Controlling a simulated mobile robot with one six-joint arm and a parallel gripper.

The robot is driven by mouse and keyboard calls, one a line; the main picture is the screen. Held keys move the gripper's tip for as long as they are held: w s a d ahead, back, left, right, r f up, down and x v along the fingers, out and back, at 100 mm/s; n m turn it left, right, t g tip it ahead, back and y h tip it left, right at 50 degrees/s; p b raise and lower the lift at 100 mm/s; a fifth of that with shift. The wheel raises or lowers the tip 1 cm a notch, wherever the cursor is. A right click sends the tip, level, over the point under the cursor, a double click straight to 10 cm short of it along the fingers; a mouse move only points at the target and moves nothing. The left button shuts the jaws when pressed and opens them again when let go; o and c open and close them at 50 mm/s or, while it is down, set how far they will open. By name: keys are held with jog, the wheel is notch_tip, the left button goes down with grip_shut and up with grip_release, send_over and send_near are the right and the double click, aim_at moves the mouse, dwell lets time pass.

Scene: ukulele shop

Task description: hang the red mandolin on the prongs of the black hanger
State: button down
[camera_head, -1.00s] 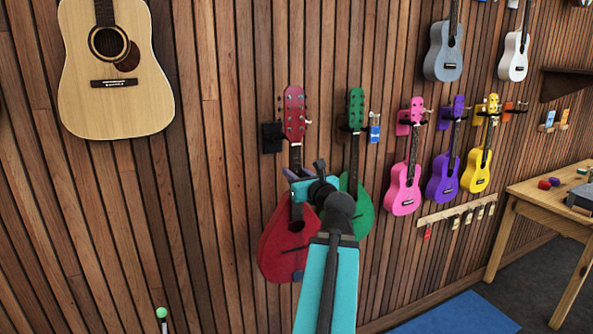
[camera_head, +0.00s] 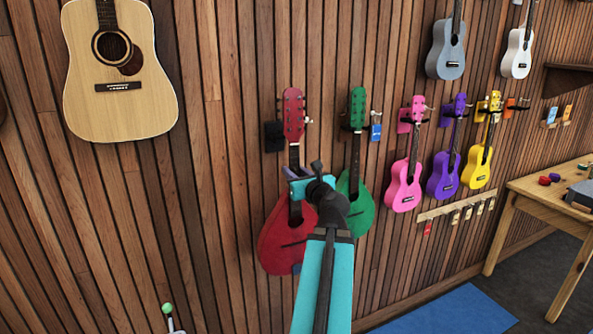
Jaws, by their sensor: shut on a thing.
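The red mandolin (camera_head: 284,241) is upright in front of the slatted wall, head up and body down. My gripper (camera_head: 296,178) is shut on its neck, just above the body. My arm covers part of the body's right side. The black hanger (camera_head: 273,136) is on the wall, beside the left edge of the mandolin's red head (camera_head: 293,112). Its prongs are hidden behind the head or too small to make out. I cannot tell whether the head touches them.
A green ukulele (camera_head: 357,190) hangs close on the right, partly behind my arm. Pink (camera_head: 404,188), purple (camera_head: 443,177) and yellow (camera_head: 477,168) ukuleles hang further right. A large natural-wood guitar (camera_head: 118,85) hangs at the upper left. The wall between it and the hanger is bare.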

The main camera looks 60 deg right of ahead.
jog(key=shift+p+x, duration=0.5)
jog(key=shift+x, duration=0.3)
jog(key=shift+b+x, duration=0.3)
jog(key=shift+x, duration=0.7)
jog(key=shift+s, duration=0.1)
jog(key=shift+x, duration=0.8)
